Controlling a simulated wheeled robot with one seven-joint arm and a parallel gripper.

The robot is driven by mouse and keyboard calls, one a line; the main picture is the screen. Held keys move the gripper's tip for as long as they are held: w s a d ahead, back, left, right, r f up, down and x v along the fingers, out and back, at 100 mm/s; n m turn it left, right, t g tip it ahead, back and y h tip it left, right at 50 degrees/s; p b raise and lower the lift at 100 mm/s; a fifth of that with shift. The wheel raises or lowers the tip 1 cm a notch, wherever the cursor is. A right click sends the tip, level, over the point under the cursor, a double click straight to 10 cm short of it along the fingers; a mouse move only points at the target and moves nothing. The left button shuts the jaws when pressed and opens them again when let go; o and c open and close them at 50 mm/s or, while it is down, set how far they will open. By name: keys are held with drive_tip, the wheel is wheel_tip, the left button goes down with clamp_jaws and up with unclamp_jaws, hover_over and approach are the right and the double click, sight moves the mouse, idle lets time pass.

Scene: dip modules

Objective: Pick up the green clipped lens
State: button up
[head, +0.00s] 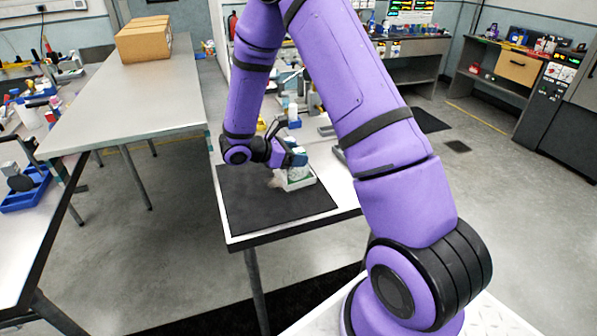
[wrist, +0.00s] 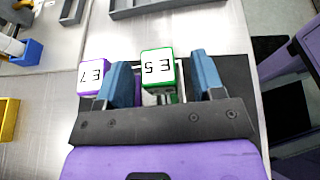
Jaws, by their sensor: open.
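In the wrist view, the green clipped lens (wrist: 158,64) is a small block with a green frame and a white top face with dark upside-down lettering. It appears between the two blue fingertips of my open gripper (wrist: 163,80), closer to the left finger, with a wider gap to the right finger. Its lower part is partly hidden by the gripper body. I cannot tell how far the fingertips are above it. In the head view, my gripper (head: 287,154) is low over the table by a green and white item (head: 296,178), too small to make out clearly.
A similar purple block (wrist: 93,77) stands just left of the left finger. A black mat (head: 270,205) covers the table's front. Grey trays (wrist: 150,8), a blue bin (wrist: 28,52) and a yellow bin (wrist: 8,118) lie around. The mat's front is clear.

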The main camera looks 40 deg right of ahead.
drive_tip(key=shift+s+d+f, duration=0.1)
drive_tip(key=shift+d+f, duration=0.15)
drive_tip(key=shift+d, duration=0.3)
clamp_jaws()
drive_tip(key=shift+r, duration=0.15)
